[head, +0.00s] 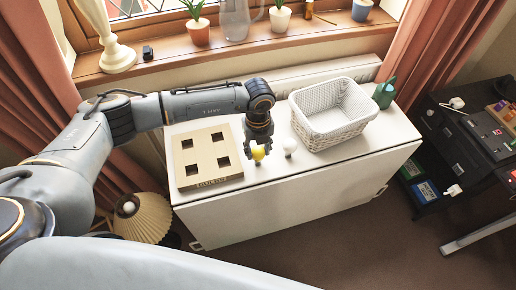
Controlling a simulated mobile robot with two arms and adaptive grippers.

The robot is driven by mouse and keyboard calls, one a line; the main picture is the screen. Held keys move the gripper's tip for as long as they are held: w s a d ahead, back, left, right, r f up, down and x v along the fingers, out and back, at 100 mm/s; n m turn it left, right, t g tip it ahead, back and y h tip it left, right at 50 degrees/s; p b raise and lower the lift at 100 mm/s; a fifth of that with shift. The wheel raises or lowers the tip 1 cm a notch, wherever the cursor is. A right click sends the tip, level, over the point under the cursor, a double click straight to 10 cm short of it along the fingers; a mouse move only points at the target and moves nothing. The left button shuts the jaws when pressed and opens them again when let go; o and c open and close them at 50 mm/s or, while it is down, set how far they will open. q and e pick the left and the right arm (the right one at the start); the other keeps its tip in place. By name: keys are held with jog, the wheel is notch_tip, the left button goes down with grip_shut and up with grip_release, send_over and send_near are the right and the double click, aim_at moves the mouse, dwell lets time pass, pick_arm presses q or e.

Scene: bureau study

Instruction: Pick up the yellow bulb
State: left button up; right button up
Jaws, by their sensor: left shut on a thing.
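The yellow bulb (258,153) is at the fingertips of my left gripper (258,142), which is shut on it. The gripper points down over the white cabinet top (270,177), and its fingers hide the upper part of the bulb. I cannot tell whether the bulb still touches the surface. A white bulb (290,146) stands just to the right of it. A beige board with several square holes (208,182) lies to the left of the gripper. My right gripper is not in view.
A white-lined wicker basket (345,133) stands right of the bulbs, with a green watering can (384,93) beyond it. Potted plants (198,33) line the windowsill behind. A lampshade (141,217) is on the floor at left.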

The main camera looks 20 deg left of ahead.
pick_arm(q)
jog(key=shift+r+p, duration=2.75)
jog(key=shift+r, duration=1.05)
jog(key=shift+r+p, duration=0.85)
jog(key=shift+r, duration=0.4)
